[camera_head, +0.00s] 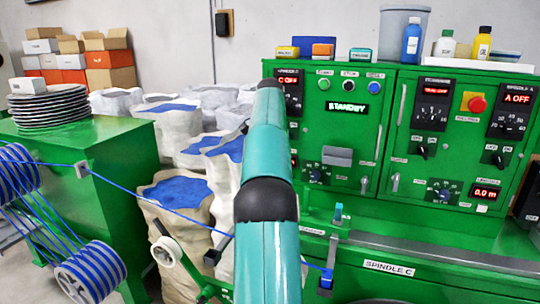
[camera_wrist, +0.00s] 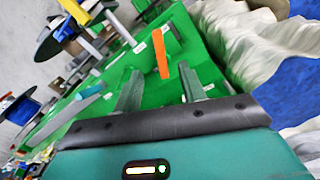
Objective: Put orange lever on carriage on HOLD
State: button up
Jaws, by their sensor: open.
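The orange lever (camera_wrist: 161,54) shows in the wrist view, standing up from a green surface (camera_wrist: 205,72) with small white labels whose words are too small to read. My gripper (camera_wrist: 160,76) is open, with one finger on each side of the lever's lower end in the picture. The lever appears ahead of the fingers with gaps on both sides; I cannot tell its exact depth or any contact. In the head view my teal arm covers the middle, and I cannot make out the lever or my fingers there.
A blue cable (camera_head: 150,203) runs from striped spools (camera_head: 91,272) at left behind my arm toward the Spindle C area (camera_head: 389,268). The green control cabinet (camera_head: 390,120) reads STANDBY. Sacks (camera_head: 180,200) stand left of my arm. Dark reels (camera_wrist: 60,38) show in the wrist view.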

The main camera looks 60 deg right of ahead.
jog(key=shift+r, duration=1)
jog(key=w+a+r+n+t, duration=0.1)
jog(key=w+a+n, duration=0.2)
jog(key=a, duration=0.7)
jog(key=w+a+r+n+t+h, duration=0.1)
jog(key=w+a+r+n, duration=0.15)
jog(key=a, duration=0.75)
jog(key=w+a+r+n+t, duration=0.1)
jog(key=w+a+n, duration=0.3)
jog(key=a, duration=0.7)
jog(key=s+a+f+n+t, duration=0.1)
jog(key=s+a+f+n, duration=0.2)
jog(key=a, duration=0.5)
jog(key=s+a+f+n, duration=0.4)
jog(key=s+a+f, duration=0.2)
jog(key=a, duration=0.3)
jog(key=s+a+f+n+t+y, duration=0.1)
jog(key=s+a+f+n, duration=0.3)
jog(key=a, duration=0.5)
notch_tip(320, 180, down, 3)
jog(key=shift+s+r+t, duration=0.2)
jog(key=shift+s+t, duration=0.1)
jog(key=shift+s, duration=0.2)
jog(key=shift+c, duration=0.5)
